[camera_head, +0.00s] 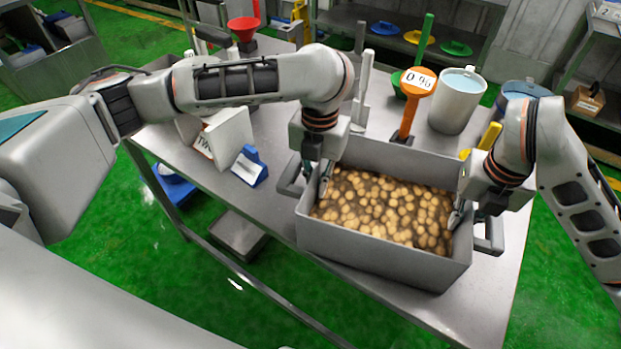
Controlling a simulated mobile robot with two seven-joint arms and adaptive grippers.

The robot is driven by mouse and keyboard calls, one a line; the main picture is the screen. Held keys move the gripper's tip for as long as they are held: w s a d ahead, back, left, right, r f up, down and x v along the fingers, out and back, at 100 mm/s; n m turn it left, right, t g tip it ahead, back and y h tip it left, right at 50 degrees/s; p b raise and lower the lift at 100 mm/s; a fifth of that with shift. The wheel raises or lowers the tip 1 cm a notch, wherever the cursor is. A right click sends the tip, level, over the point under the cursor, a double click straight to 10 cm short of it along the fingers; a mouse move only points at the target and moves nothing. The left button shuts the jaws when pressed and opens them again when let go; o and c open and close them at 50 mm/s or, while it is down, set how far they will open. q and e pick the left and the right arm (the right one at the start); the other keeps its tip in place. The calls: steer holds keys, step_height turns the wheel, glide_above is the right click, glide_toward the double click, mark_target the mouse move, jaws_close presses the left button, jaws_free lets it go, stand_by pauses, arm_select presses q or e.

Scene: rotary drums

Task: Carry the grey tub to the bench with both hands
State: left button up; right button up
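The grey tub (380,258) is an open box with a loop handle at each end, filled with small round yellow-brown pieces (385,210). It sits on a metal table. My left gripper (316,178) points down at the tub's left end, its fingers spread on either side of the end wall by the left handle (290,182). My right gripper (469,216) is at the right end beside the right handle (491,238), with one finger inside the tub and apart from the other. The outer fingers are partly hidden. Which surface is the bench is unclear.
Behind the tub stand an orange paddle marked 0 % (409,105), a white pitcher (457,102) and a grey upright tool (363,88). White sign boards (222,138) and a blue block (250,166) are to the left. A shelf with colored lids (412,37) is behind. The green floor is open at front.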

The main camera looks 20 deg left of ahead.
arm_select(q)
steer(key=shift+o, duration=0.4)
steer(key=shift+r, duration=0.15)
arm_select(e)
steer(key=shift+o, duration=0.4)
steer(key=shift+r, duration=0.2)
